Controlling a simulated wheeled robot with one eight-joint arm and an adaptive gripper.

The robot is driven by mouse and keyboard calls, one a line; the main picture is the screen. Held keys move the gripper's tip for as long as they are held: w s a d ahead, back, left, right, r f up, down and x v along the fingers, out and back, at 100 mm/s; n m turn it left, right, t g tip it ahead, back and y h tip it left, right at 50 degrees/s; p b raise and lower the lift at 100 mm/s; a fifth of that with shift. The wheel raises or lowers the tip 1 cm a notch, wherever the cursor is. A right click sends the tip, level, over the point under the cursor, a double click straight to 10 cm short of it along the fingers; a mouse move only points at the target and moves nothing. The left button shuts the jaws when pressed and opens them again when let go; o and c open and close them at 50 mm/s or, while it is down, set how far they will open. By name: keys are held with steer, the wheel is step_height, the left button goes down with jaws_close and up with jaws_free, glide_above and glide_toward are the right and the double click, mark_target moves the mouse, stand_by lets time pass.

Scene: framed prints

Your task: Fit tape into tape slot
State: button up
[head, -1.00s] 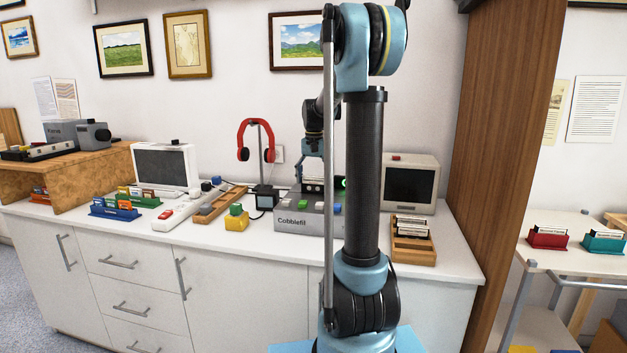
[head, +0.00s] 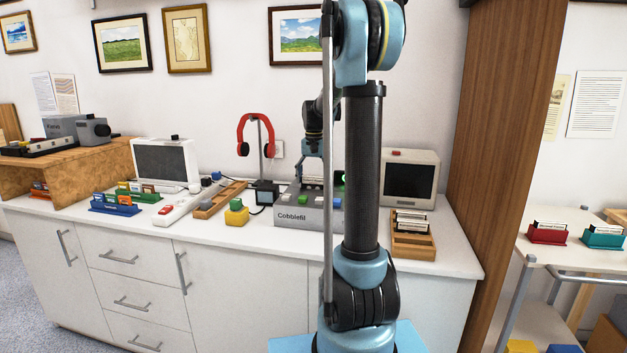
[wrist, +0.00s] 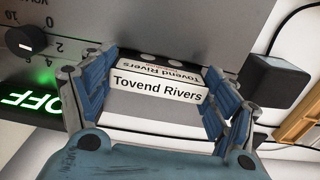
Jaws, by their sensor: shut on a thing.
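The grey Cobblefil machine (head: 291,219) stands on the white counter, partly hidden behind my arm's dark column. My gripper (head: 312,178) is at its top, pointing down. In the wrist view my gripper (wrist: 160,72) has its two blue fingers on either side of a white tape (wrist: 157,84) labelled "Tovend Rivers" and is shut on it. A smaller, upside-down "Tovend Rivers" label shows just above. The tape is up against the machine's grey face; the slot is hidden, and I cannot tell how far in the tape is.
A knob (wrist: 25,40) and a green-lit OFF sign (wrist: 32,103) are at left in the wrist view; a dark block (wrist: 275,80) is at right. Red headphones (head: 242,136), a yellow block (head: 236,216), a monitor (head: 410,180) and a wooden tape rack (head: 414,247) stand nearby.

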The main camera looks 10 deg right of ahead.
steer(key=shift+f, duration=0.75)
steer(key=o, duration=1.2)
step_height(320, 180, up, 12)
steer(key=shift+f, duration=0.1)
